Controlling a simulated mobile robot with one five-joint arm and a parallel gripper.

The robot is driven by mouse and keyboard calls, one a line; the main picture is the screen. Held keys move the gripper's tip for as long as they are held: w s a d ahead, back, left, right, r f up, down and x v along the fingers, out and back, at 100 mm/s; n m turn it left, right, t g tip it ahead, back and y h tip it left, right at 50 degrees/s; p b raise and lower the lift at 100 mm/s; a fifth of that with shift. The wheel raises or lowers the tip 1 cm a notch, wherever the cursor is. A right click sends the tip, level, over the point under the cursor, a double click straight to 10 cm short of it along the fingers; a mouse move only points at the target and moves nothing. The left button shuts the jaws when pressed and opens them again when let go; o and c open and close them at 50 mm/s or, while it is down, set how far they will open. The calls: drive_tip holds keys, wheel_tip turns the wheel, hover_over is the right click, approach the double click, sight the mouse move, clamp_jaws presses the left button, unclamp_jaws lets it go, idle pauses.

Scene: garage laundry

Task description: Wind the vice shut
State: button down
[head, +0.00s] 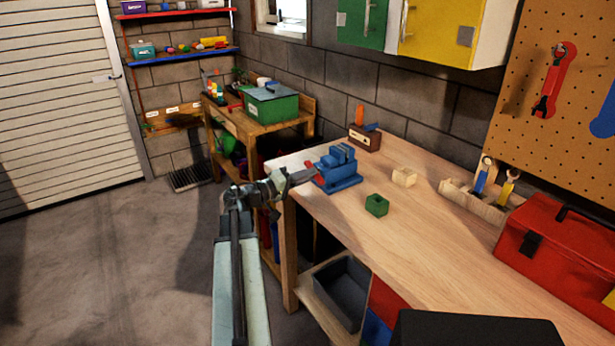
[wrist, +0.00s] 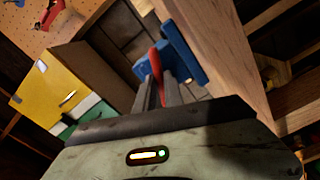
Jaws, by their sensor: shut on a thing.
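My gripper (head: 304,176) reaches in from the left and is shut on the red handle. In the wrist view the red handle (wrist: 154,66) stands up between the two fingers (wrist: 164,88), with the blue vice (wrist: 183,54) just behind. The size of the gap between the vice's jaws is hard to tell.
A green block (head: 376,205) and a pale wooden block (head: 404,177) lie on the workbench (head: 420,240) right of the vice. A brown holder (head: 364,139) stands behind it. A red toolbox (head: 560,240) is at the right. Open floor (head: 110,260) lies left.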

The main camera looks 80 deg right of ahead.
drive_tip(key=m, duration=0.8)
drive_tip(key=shift+d+m, duration=0.1)
drive_tip(key=shift+m, duration=0.2)
drive_tip(key=m, duration=0.4)
drive_tip(key=shift+m, duration=2)
drive_tip(key=shift+f, duration=0.1)
